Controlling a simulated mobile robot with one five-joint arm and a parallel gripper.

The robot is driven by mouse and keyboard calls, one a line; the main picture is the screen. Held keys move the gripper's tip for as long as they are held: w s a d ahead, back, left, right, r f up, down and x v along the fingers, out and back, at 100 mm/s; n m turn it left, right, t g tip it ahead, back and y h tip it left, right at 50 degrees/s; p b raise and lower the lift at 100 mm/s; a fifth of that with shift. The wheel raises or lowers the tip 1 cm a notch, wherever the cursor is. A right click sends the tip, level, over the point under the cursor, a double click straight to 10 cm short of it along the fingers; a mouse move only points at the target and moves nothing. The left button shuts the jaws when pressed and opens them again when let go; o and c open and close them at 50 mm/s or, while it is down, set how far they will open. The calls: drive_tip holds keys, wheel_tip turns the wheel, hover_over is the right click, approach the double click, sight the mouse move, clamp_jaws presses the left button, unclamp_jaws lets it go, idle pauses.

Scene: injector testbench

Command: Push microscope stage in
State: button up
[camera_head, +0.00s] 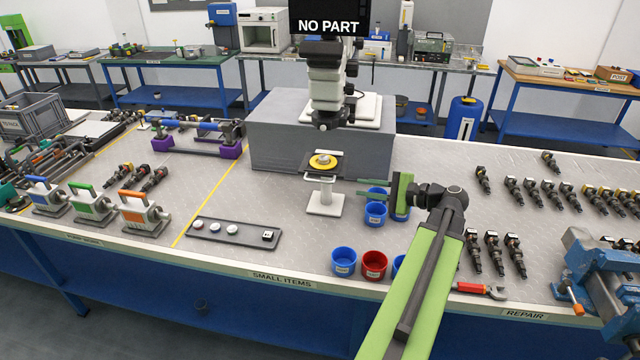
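The microscope (327,85) stands at the back middle of the bench, its dark objective pointing down. Its stage (318,173) sticks out in front of the grey block below the objective, with a pale front handle. A yellow ring-shaped piece (323,161) lies on the stage. My gripper (364,187) is right of the stage and a small pedestal, beside the blue cups, with thin fingers pointing left towards the stage. A gap shows between it and the stage. Its fingers are small and partly overlap the cups, so I cannot tell their opening.
Blue cups (344,261) and a red cup (374,265) stand near my arm. The white pedestal (325,199) stands just below the stage. A grey block (275,140) surrounds the microscope base. Injectors (494,254) and a blue vise (597,275) occupy the right. A screen (328,22) reads "NO PART".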

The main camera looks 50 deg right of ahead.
sight(325, 183)
drive_tip(key=b+x, duration=0.3)
drive_tip(key=x, duration=1.2)
drive_tip(key=shift+w+f, duration=0.15)
drive_tip(key=shift+w, duration=0.05)
clamp_jaws()
idle(0.6)
